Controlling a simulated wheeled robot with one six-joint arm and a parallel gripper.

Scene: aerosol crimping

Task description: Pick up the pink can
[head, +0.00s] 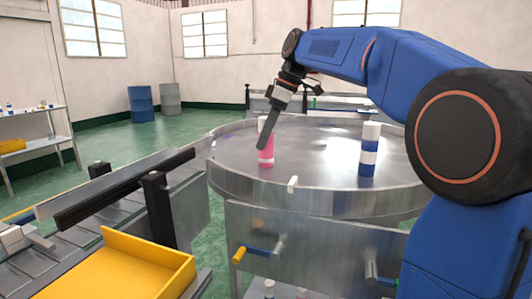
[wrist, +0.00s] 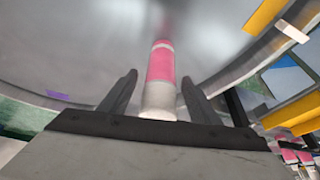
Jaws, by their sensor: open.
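The pink can (head: 266,157), pink with white bands, stands upright on the round metal table (head: 225,178). In the wrist view the pink can (wrist: 161,68) shows between my two fingers, with a gap on either side. My gripper (head: 263,146) is open and reaches down at the can; a dark finger covers part of it in the head view. In the wrist view my gripper (wrist: 159,77) has both fingers apart. Whether a finger touches the can cannot be told.
A blue and white can (head: 368,150) stands to the right on the same table. A yellow tray (head: 150,262) and a conveyor with dark rails (head: 110,200) lie at the front left. The table around the pink can is mostly clear.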

